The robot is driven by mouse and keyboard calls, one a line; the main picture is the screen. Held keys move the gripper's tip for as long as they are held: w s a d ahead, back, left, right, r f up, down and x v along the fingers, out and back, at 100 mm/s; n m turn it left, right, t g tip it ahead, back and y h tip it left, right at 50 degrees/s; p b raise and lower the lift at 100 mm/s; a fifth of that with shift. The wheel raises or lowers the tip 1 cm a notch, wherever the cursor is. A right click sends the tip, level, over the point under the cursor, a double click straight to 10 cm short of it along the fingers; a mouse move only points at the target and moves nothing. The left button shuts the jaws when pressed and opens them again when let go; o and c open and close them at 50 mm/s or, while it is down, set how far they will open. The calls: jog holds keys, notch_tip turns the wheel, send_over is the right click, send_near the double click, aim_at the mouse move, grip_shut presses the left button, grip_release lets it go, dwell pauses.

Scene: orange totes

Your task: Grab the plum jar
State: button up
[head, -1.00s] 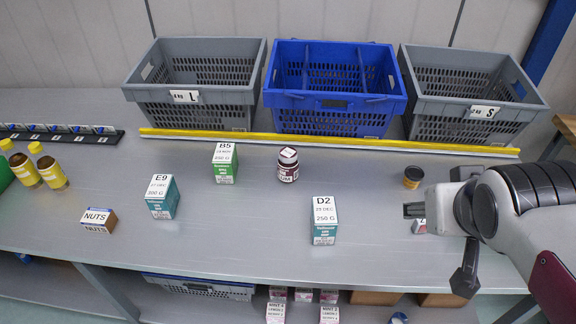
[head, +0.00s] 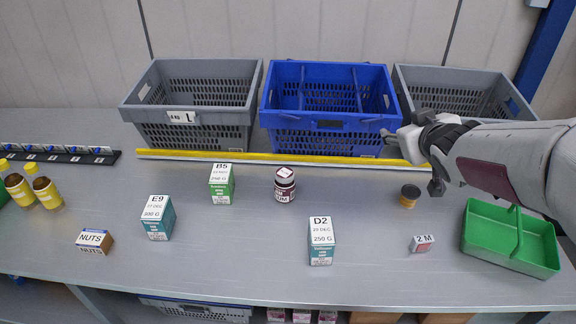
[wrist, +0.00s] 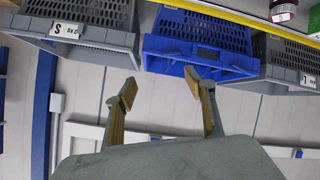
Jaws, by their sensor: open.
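The plum jar (head: 285,184) is a small dark jar with a maroon and white label and a dark lid. It stands upright on the grey table near the middle in the head view, in front of the yellow strip. In the wrist view a dark jar with a pale label, likely the plum jar (wrist: 283,10), is cut by the top edge. My gripper (head: 387,137) is at the right front corner of the blue crate in the head view, well up and right of the jar. In the wrist view my gripper (wrist: 160,90) has its fingers spread and nothing between them.
The blue crate (head: 330,123) stands between two grey crates (head: 190,117) behind the yellow strip (head: 230,156). A green box B5 (head: 221,185) is left of the jar, a teal box D2 (head: 321,242) in front. A small black-and-amber jar (head: 409,196) and green tray (head: 480,247) are to the right.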

jog(key=w+a+f+n+y, duration=0.3)
jog(key=w+a+f+y, duration=0.1)
jog(key=w, duration=0.3)
jog(key=n+g+y, duration=0.6)
jog(key=y, duration=0.6)
send_near(285, 186)
notch_tip(285, 186, up, 2)
jog(key=w+d, duration=0.2)
jog(key=shift+s+a+r, duration=0.1)
jog(key=shift+s+a, duration=0.05)
jog(key=shift+a, duration=0.05)
jog(key=shift+a, duration=0.1)
jog(key=shift+x, duration=2.95)
